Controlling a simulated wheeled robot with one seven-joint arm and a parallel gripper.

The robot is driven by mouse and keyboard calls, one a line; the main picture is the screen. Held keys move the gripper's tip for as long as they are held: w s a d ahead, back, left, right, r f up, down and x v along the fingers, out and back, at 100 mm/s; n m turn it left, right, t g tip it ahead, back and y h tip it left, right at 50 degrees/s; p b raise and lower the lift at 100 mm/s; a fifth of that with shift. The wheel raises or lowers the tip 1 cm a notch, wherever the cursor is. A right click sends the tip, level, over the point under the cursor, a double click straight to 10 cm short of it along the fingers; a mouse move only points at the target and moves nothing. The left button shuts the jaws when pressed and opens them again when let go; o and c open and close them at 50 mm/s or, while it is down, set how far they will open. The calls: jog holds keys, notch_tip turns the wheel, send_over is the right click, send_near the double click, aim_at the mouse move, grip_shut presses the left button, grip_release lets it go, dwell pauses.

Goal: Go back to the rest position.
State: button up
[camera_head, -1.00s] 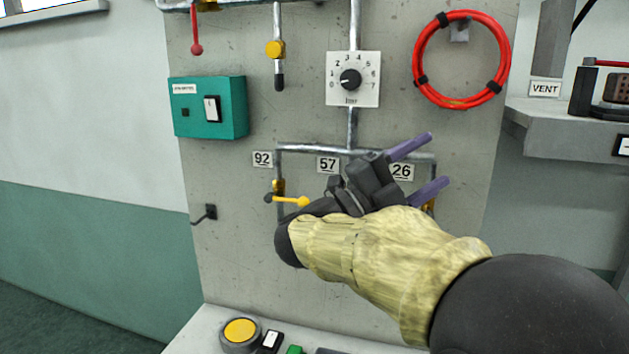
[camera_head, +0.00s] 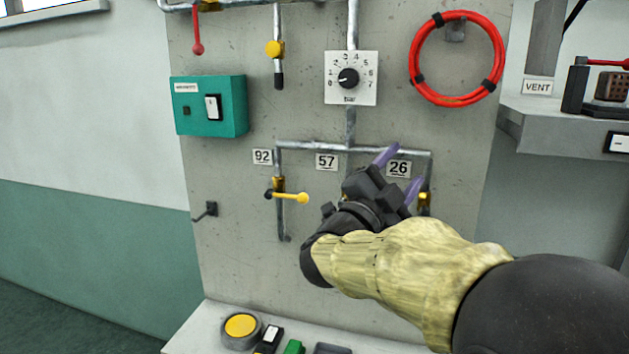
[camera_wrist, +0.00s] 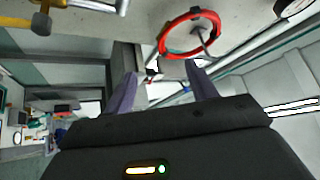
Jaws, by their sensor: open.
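My gripper (camera_head: 402,173) is in front of the grey panel (camera_head: 240,250), near the label 26 (camera_head: 398,169). Its two purple fingers are apart with nothing between them, and they point up and to the right. In the wrist view the fingers (camera_wrist: 161,92) are also spread and empty. My arm reaches in from the lower right and hides part of the lower panel. The yellow-handled valve (camera_head: 290,196) below label 92 has its handle pointing sideways to the right. The valve below label 26 is partly hidden by my gripper.
A red hose coil (camera_head: 458,58) hangs at the panel's upper right; it also shows in the wrist view (camera_wrist: 163,43). A dial (camera_head: 348,78) and a teal switch box (camera_head: 209,106) are on the panel. A grey shelf (camera_head: 560,128) juts out at right. A ledge with buttons (camera_head: 241,326) is below.

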jog(key=w+a+f+n+g+y, duration=0.1)
jog(key=a+f+n+y, duration=0.1)
jog(key=f+n+y, duration=0.7)
jog(key=w+a+f+n+g+y, duration=0.1)
jog(key=f+n+y, duration=0.5)
jog(key=f, duration=0.6)
jog(key=s+d+f+n+g, duration=0.1)
jog(key=s+f+n+g, duration=0.2)
jog(key=s+f, duration=0.6)
jog(key=s+d+f+n+g+y, duration=0.1)
jog(key=s+d+f+n+g, duration=0.1)
jog(key=s+f+g, duration=0.6)
jog(key=s+f, duration=0.1)
jog(key=s, duration=0.3)
jog(key=shift+d+n+g, duration=0.25)
jog(key=shift+n+g, duration=0.05)
jog(key=shift+n, duration=0.1)
jog(key=shift+w, duration=0.1)
